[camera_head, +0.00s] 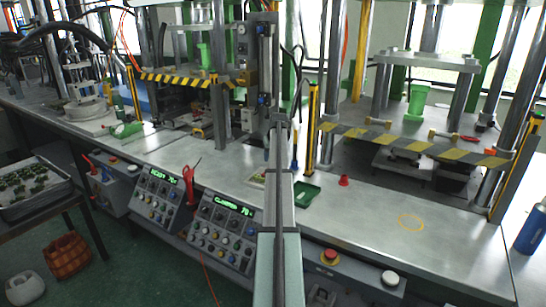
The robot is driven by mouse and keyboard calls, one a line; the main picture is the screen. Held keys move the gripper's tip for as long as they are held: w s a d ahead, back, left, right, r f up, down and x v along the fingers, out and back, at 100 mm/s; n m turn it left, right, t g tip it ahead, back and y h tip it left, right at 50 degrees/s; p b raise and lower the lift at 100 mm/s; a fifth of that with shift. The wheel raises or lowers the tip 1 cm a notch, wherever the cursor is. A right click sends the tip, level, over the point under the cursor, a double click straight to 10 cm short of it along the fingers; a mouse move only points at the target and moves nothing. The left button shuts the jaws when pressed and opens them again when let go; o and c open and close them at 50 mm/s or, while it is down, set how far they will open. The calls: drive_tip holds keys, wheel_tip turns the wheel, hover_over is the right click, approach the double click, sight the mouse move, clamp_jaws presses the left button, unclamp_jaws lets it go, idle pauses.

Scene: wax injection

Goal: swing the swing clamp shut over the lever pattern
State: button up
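I cannot clearly make out the swing clamp or the lever pattern; both are too small or hidden at this distance. Small red and yellow parts (197,132) sit low in the left-hand press. My arm (279,262) rises from the bottom middle and covers a strip of the bench. I cannot make out gripper fingers at its far end, nor whether anything is held.
Striped bars cross the left press (180,79) and right press (415,143). A green tray (306,193), a red cone-like piece (344,181) and a blue bottle (531,230) stand on the bench (375,222). Lit control panels (228,228) front it. The right bench top is mostly clear.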

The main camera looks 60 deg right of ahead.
drive_tip(key=shift+r, duration=0.1)
drive_tip(key=v, duration=1.3)
drive_tip(key=shift+r, duration=0.25)
drive_tip(key=shift+s+a, duration=0.1)
